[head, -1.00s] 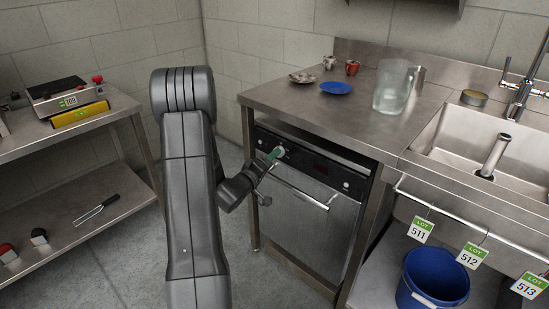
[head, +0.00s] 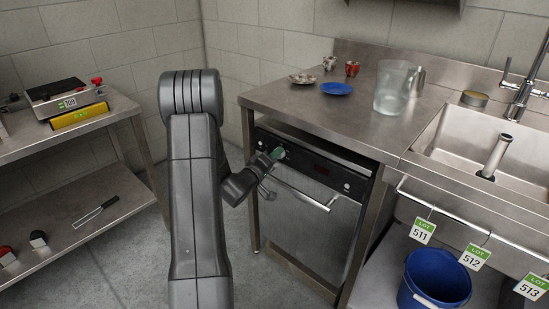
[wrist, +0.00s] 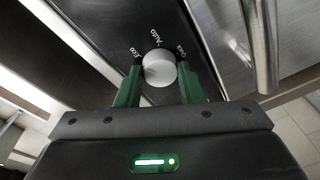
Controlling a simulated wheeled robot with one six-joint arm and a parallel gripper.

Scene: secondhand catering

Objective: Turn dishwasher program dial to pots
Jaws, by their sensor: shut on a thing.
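The dishwasher (head: 308,215) stands under the steel counter, with a black control panel (head: 318,165) along its top. The round pale program dial (wrist: 159,68) shows in the wrist view, on the dark panel. The labels Eco, Auto and Quick are readable around it. No pots label is visible, and I cannot make out a pointer mark on the dial. My gripper (wrist: 159,84) has its green fingers on both sides of the dial and is shut on it. In the head view my gripper (head: 277,154) is at the panel's left end and hides the dial.
The dishwasher's bar handle (head: 305,195) runs just below the panel, near my gripper. A glass jug (head: 394,88) and a blue plate (head: 336,88) stand on the counter. A blue bucket (head: 434,280) sits under the sink at right.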

